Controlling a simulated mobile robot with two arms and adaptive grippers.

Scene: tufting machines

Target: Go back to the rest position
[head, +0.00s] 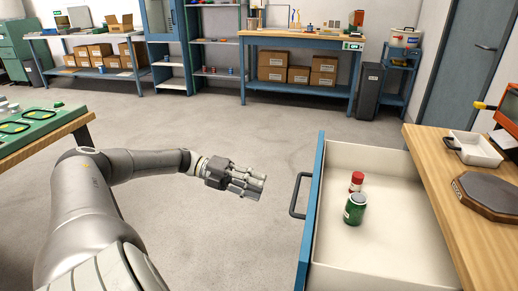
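My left arm comes in from the left of the head view and stretches toward the middle. My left gripper (258,187) is over the grey floor, pointing right, a short way left of the drawer handle (299,195) and apart from it. Nothing shows in its fingers. Their gap is too small in this view to tell whether they are open or shut. My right gripper is out of view. The blue-fronted drawer (318,180) is pulled open. A green can (355,210) and a red-capped container (356,181) stand inside it.
A wooden worktop (440,165) at right holds a white tray (474,149) and a dark flat plate (490,193). A table with green panels (35,125) stands at left. A workbench (300,40) and shelves line the back. The floor between is clear.

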